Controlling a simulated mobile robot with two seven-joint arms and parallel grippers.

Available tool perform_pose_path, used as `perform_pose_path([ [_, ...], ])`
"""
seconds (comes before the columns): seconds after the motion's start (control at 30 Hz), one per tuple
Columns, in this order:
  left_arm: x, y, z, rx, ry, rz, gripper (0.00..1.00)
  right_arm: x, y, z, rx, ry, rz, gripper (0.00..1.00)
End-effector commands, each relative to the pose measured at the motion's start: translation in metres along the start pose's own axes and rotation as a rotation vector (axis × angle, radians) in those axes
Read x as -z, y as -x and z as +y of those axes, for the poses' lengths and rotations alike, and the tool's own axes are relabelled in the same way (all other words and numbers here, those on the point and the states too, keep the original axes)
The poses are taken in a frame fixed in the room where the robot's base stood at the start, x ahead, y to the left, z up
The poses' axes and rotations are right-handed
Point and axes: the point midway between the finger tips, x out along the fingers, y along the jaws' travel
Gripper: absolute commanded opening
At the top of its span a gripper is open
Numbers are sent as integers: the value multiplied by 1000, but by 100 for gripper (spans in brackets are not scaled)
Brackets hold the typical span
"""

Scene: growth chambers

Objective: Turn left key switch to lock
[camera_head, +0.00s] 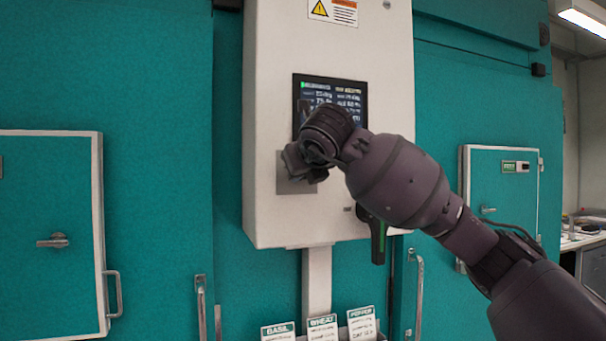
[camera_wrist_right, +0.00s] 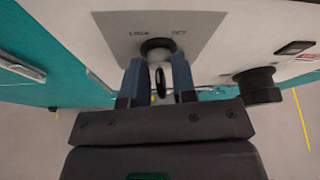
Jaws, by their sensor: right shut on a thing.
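In the head view, the right gripper (camera_head: 300,160) is in front of the plate (camera_head: 296,185) below the screen and hides the switch and key. The key's exact angle is hard to tell. My left gripper is in neither view.
The white control cabinet (camera_head: 268,110) carries a dark screen (camera_head: 346,92), partly covered by my arm. A black knob (camera_wrist_right: 257,85) sits beside the plate. Teal chamber doors with handles (camera_head: 55,241) flank the cabinet. Labelled cards (camera_head: 322,329) stand below.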

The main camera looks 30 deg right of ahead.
Motion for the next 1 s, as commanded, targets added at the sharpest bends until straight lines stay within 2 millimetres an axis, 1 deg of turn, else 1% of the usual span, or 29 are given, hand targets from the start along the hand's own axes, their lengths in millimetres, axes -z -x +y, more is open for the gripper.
perform_pose_path([
  [0.2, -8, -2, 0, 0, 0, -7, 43, 0, 0, 1, 60, 140, -1, 2],
  [0.4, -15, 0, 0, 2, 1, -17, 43, 0, 0, 2, 94, 224, -1, 2],
  [0.63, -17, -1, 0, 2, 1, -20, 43, 0, 0, 2, 112, 270, -2, 2],
  [1.0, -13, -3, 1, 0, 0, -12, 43, 0, 0, 2, 114, 277, -2, 2],
])
